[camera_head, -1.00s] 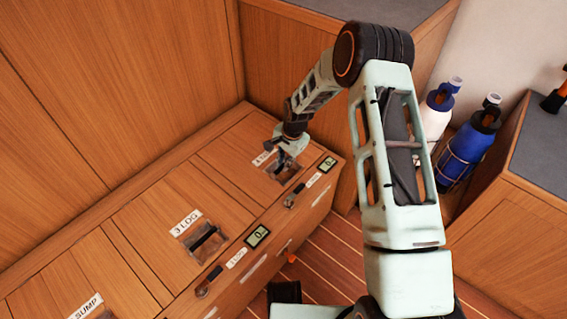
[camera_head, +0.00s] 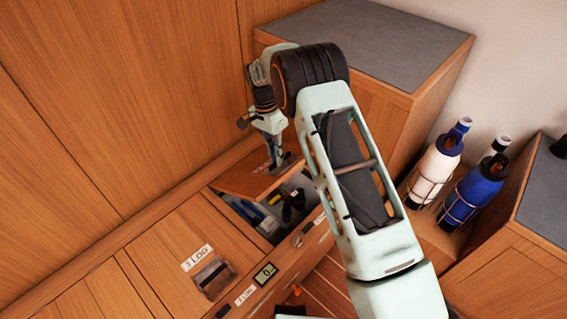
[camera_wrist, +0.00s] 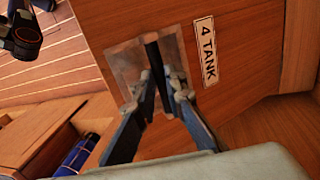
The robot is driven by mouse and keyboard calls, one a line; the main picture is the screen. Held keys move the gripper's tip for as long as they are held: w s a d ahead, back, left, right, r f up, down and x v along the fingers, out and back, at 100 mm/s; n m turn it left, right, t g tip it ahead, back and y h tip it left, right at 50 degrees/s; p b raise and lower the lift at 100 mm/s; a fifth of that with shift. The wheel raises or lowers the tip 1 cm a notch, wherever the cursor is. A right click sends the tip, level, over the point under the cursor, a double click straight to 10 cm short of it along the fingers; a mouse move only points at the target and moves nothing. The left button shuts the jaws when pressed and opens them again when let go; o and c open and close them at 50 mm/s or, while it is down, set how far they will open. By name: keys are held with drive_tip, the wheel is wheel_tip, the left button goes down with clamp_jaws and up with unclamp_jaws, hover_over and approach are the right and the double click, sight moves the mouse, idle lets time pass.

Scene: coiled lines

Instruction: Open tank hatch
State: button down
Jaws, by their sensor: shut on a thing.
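The tank hatch (camera_head: 246,182) is a wooden lid, raised and tilted above its opening in the bench in the head view. In the wrist view the hatch (camera_wrist: 240,85) carries a "4 TANK" label (camera_wrist: 206,52) beside a recessed metal plate with a dark bar handle (camera_wrist: 153,55). My gripper (camera_wrist: 160,92) is shut on that handle; in the head view my gripper (camera_head: 280,165) is at the top of the lid. The compartment (camera_head: 262,232) under the hatch is partly uncovered and holds blue, yellow and dark items.
The "3 LOG" hatch (camera_head: 165,262) lies shut to the left. A small display (camera_head: 264,274) is on the bench front edge. White (camera_head: 434,172) and blue (camera_head: 474,192) bottles stand at right. A grey-topped cabinet (camera_head: 370,45) stands behind.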

drive_tip(key=w+a+r+p, duration=0.1)
drive_tip(key=w+a+r, duration=0.2)
drive_tip(key=a+r, duration=0.1)
drive_tip(key=shift+w+a+r+p, duration=0.3)
drive_tip(key=shift+a+r+p, duration=0.1)
drive_tip(key=shift+a, duration=0.45)
drive_tip(key=c, duration=2.4)
unclamp_jaws()
drive_tip(key=shift+f, duration=0.1)
drive_tip(key=o, duration=0.4)
drive_tip(key=shift+a+f, duration=0.15)
drive_tip(key=shift+f, duration=0.05)
drive_tip(key=shift+o, duration=0.2)
drive_tip(key=shift+w+r, duration=0.1)
